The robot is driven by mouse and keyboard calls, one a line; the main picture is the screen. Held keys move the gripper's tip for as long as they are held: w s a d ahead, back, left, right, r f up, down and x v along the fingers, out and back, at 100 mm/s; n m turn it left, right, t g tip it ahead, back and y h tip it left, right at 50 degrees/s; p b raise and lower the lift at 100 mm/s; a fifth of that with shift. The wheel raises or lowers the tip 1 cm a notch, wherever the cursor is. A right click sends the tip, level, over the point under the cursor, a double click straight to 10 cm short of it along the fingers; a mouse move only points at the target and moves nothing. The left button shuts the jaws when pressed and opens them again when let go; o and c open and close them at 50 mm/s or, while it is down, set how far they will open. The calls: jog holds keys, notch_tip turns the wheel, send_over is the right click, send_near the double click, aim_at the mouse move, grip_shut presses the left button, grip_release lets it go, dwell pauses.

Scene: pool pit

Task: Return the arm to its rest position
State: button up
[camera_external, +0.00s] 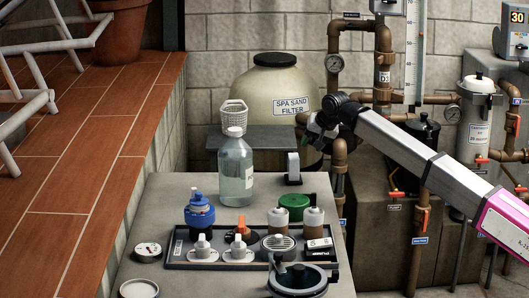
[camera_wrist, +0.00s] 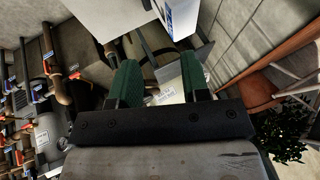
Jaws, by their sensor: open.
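My arm (camera_external: 410,150) reaches in from the right edge in the external view, with a white and pink link. My gripper (camera_external: 318,127) is at its left end, in front of the spa sand filter and above the back right of the grey table. In the wrist view my gripper (camera_wrist: 160,75) shows two green fingers set apart, with nothing held between them. In the external view the fingertips are small and dark against the filter.
A clear bottle (camera_external: 235,170) with a white basket above it stands left of my gripper. The spa sand filter (camera_external: 275,85) is behind. Pipes (camera_external: 383,70) and a cartridge housing (camera_external: 473,118) crowd the right. The table (camera_external: 160,190) holds several caps, valves and gauges.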

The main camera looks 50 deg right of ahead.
jog(key=s+d+t+h, duration=0.1)
jog(key=s+d+t, duration=0.15)
jog(key=d, duration=0.75)
jog(key=s+d+t+h, duration=0.1)
jog(key=s+d+h, duration=0.15)
jog(key=d, duration=0.75)
jog(key=s+d+t, duration=0.1)
jog(key=s+d, duration=0.3)
jog(key=d, duration=0.6)
jog(key=s+a+f+n+g+y, duration=0.1)
jog(key=s+a+f, duration=0.45)
jog(key=f, duration=0.35)
jog(key=s+a+f+n+g+y, duration=0.1)
jog(key=s+a+f+n+g, duration=0.1)
jog(key=s+a+f, duration=0.5)
jog(key=s+a+f+n+g, duration=0.15)
jog(key=a+f, duration=0.35)
jog(key=f, duration=0.6)
jog(key=s+a+f+n+g, duration=0.1)
jog(key=s+a+f+g, duration=0.1)
jog(key=s+a+f, duration=0.3)
jog(key=s+a+f+n+g+y, duration=0.1)
jog(key=s+a+f, duration=0.4)
jog(key=s, duration=0.7)
jog(key=s+a+f+n+g, duration=0.2)
jog(key=s+a+f, duration=0.4)
jog(key=s, duration=0.3)
jog(key=shift+s+f+n+g+y, duration=0.25)
jog(key=shift+f+n+g+y, duration=0.1)
jog(key=shift+f+g, duration=0.45)
